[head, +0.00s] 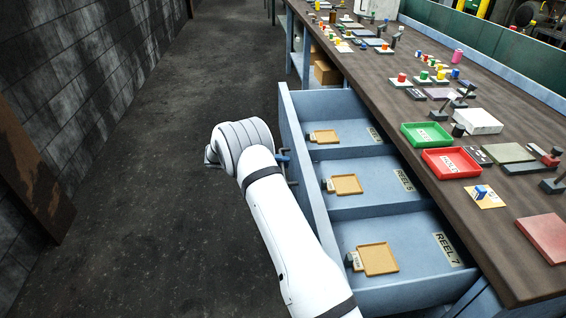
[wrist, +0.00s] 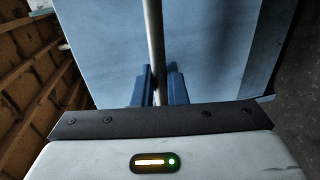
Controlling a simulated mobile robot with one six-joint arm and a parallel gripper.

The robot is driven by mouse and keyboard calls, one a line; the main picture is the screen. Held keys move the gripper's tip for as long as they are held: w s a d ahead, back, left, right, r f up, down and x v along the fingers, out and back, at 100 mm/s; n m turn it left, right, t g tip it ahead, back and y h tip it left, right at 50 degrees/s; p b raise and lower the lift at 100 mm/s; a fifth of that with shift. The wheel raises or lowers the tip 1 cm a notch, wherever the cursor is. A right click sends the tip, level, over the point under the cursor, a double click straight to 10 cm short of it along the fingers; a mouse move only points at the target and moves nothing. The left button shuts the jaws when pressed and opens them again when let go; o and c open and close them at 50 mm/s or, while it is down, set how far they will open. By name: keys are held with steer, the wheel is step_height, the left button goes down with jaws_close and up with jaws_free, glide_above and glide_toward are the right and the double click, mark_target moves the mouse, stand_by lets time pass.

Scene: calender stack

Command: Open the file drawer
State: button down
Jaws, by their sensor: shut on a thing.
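The file drawer (head: 297,135) is pale blue and stands pulled out from under the workbench, its inside showing from above. It has three compartments, with labels such as REEL 5 and REEL 7. In the wrist view its flat blue front (wrist: 215,45) fills the upper middle. A grey bar handle (wrist: 154,35) runs along that front. My gripper (wrist: 157,86) has its blue fingers on either side of the bar and is shut on it. In the head view my white arm hides most of the drawer front, and a blue finger (head: 283,157) shows beside it.
Each compartment holds a small orange tray (head: 346,184). The brown benchtop (head: 480,235) carries a green tray (head: 427,134), a red tray (head: 451,162) and many small parts. Dark floor (head: 150,200) lies clear left of the drawer, up to a grey block wall with a brown panel (head: 30,165).

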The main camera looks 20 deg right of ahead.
steer(key=shift+w+d, duration=0.1)
steer(key=c, duration=1.6)
jaws_free()
steer(key=shift+w+d+f, duration=0.1)
steer(key=shift+w+f, duration=0.05)
steer(key=shift+o, duration=0.2)
steer(key=v, duration=0.7)
steer(key=shift+a, duration=0.4)
steer(key=shift+r, duration=0.25)
